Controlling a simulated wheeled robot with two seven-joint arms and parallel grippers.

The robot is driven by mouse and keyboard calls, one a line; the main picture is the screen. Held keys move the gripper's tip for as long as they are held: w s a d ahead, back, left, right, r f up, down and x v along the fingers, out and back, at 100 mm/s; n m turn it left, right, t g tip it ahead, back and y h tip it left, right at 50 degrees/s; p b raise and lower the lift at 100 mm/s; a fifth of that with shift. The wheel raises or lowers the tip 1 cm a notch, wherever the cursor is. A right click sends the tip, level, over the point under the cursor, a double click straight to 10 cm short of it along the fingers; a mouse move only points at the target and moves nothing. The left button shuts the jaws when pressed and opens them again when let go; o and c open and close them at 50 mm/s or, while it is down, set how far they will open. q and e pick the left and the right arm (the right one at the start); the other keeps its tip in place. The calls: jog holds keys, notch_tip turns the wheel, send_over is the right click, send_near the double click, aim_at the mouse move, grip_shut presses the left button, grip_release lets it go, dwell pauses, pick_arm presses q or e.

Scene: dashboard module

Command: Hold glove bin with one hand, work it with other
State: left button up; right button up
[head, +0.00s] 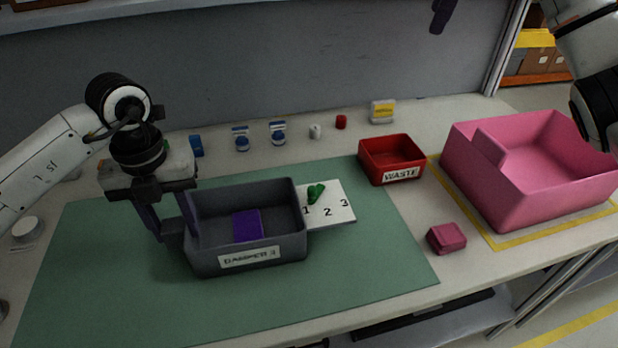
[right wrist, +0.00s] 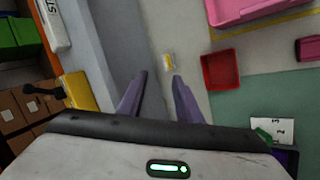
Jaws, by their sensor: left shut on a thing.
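A dark grey open bin (head: 292,245) stands on the green mat, its front label reading roughly "DAMPER 3"; I take it for the glove bin. A flat purple piece (head: 247,224) lies inside it. My left gripper (head: 176,232) is shut on the bin's left wall from above. My right gripper (right wrist: 160,76) shows in the right wrist view with its two fingers apart and nothing between them. It is up high, away from the bin. A white card (head: 335,207) numbered 1, 2, 3 lies right of the bin, with a green piece (head: 315,193) at 1.
A red WASTE bin (head: 392,172) and a large pink bin (head: 515,195) stand on the right. A small pink block (head: 446,238) lies before them. Several small items, including a yellow-and-white box (head: 382,111), line the back. The green mat (head: 370,265) is clear in front.

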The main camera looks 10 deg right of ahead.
jog(key=s+a+n+y, duration=0.2)
jog(key=a+n, duration=0.2)
jog(key=a, duration=1.2)
jog(key=n+g+h, duration=0.1)
jog(key=n+g, duration=0.2)
jog(key=n, duration=0.2)
send_over(313, 186)
jog(key=w+a, duration=0.2)
jog(key=w, duration=0.2)
notch_tip(313, 186, down, 6)
jog(key=s+a+f+n+g+h, duration=0.1)
jog(key=s+a+f+n+h, duration=0.15)
jog(key=s+f, duration=0.45)
jog(key=shift+m, duration=0.25)
jog(key=x, duration=1.1)
jog(key=shift+w+a, duration=0.15)
grip_shut()
